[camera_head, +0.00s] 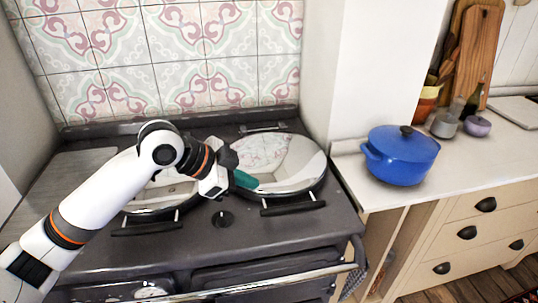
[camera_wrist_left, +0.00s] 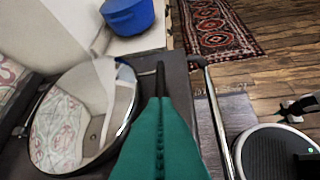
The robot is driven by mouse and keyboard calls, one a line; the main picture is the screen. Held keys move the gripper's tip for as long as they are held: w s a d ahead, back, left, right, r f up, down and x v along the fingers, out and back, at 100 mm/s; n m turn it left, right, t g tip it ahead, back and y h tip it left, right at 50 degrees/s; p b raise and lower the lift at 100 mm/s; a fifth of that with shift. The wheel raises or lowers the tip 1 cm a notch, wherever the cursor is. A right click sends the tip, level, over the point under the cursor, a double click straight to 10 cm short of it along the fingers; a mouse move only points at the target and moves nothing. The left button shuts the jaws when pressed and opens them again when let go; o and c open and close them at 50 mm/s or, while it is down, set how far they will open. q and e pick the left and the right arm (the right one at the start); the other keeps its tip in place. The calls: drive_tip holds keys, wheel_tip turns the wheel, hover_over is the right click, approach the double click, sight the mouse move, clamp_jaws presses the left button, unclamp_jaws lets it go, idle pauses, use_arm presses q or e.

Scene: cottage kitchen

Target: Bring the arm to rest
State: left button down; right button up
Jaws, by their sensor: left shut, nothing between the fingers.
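My left arm comes in from the left over the dark stove top. My left gripper (camera_head: 246,180) has green fingers and is shut and empty. It points to the right, above the front part of the right round, mirror-like lid (camera_head: 290,165). In the left wrist view the closed green fingers (camera_wrist_left: 161,105) rise from the bottom middle, beside the same shiny lid (camera_wrist_left: 75,115). My right gripper is in neither view.
A second shiny lid (camera_head: 150,195) lies partly hidden behind my arm. A blue pot (camera_head: 400,160) stands on the white counter (camera_head: 365,195) to the right. A rail (camera_head: 290,283) runs along the stove front. A patterned rug (camera_wrist_left: 215,28) lies on the wooden floor.

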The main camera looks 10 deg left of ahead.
use_arm(q)
drive_tip(key=s+d+f+n+y, duration=0.1)
drive_tip(key=s+f+n, duration=0.2)
drive_tip(key=s+f, duration=0.35)
drive_tip(key=s+f+n+y, duration=0.15)
drive_tip(key=s+f, duration=0.25)
drive_tip(key=f, duration=0.6)
drive_tip(key=s+a+f+n+g+y, duration=0.1)
drive_tip(key=s+a+f+n+y, duration=0.25)
drive_tip(key=s+a+f, duration=0.35)
drive_tip(key=s+a+f+n+y, duration=0.2)
drive_tip(key=s+a+n, duration=0.25)
drive_tip(key=s, duration=0.55)
wheel_tip(320, 180, down, 28)
drive_tip(key=s+g, duration=0.2)
drive_tip(key=s+a+f+g, duration=0.1)
drive_tip(key=s+a+f, duration=0.1)
drive_tip(key=s+f, duration=1.2)
drive_tip(key=shift+s+a+f, duration=0.25)
drive_tip(key=shift+s+f, duration=0.05)
drive_tip(key=shift+s, duration=0.35)
